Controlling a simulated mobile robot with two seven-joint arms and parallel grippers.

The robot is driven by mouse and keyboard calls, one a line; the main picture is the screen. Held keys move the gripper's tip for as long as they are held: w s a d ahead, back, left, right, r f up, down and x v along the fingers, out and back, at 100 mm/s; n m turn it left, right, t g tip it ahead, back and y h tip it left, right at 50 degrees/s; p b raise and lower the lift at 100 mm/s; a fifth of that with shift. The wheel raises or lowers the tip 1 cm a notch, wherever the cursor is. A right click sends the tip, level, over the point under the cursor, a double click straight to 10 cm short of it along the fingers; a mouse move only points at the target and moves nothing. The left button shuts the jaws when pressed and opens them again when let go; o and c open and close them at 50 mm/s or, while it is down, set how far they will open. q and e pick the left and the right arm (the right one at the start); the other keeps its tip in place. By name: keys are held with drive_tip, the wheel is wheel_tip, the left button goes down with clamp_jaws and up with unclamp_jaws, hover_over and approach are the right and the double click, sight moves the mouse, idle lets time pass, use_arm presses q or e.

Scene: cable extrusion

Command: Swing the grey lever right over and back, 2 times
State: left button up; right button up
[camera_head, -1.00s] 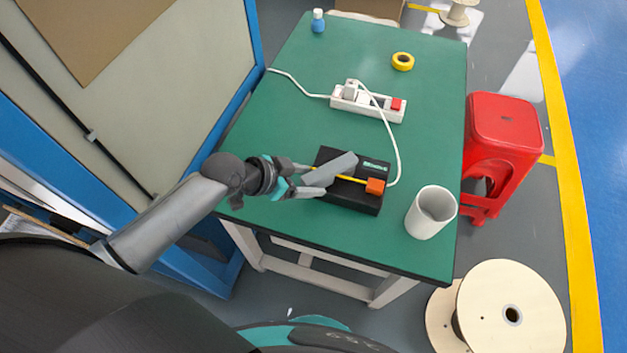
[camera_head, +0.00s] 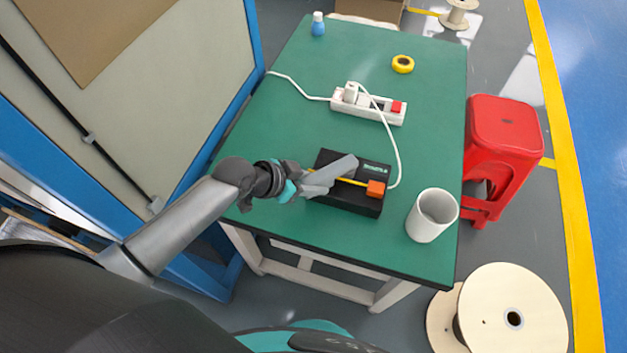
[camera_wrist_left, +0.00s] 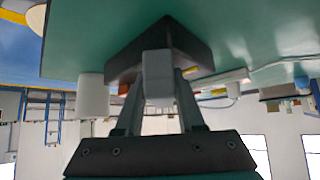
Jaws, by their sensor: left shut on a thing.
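The black box (camera_head: 352,208) sits near the front of the green table, with a yellow strip and an orange block (camera_head: 376,188) on its top. The grey lever (camera_head: 338,172) slants across the box's top from lower left to upper right. My left gripper (camera_head: 305,187) comes in from the left and is shut on the lever's left end. In the left wrist view the lever (camera_wrist_left: 157,70) shows between the two fingers (camera_wrist_left: 158,100), with the dark box behind it. My fingers partly hide the lever's held end. My right gripper is not in view.
A white cup (camera_head: 431,214) stands right of the box. A white power strip (camera_head: 368,104) with a looping cable lies behind it. Yellow tape (camera_head: 403,64) and a blue bottle (camera_head: 318,24) are farther back. A red stool (camera_head: 503,135) stands beside the green table (camera_head: 290,125).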

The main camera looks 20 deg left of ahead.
use_arm(q)
clamp_jaws()
idle(0.8)
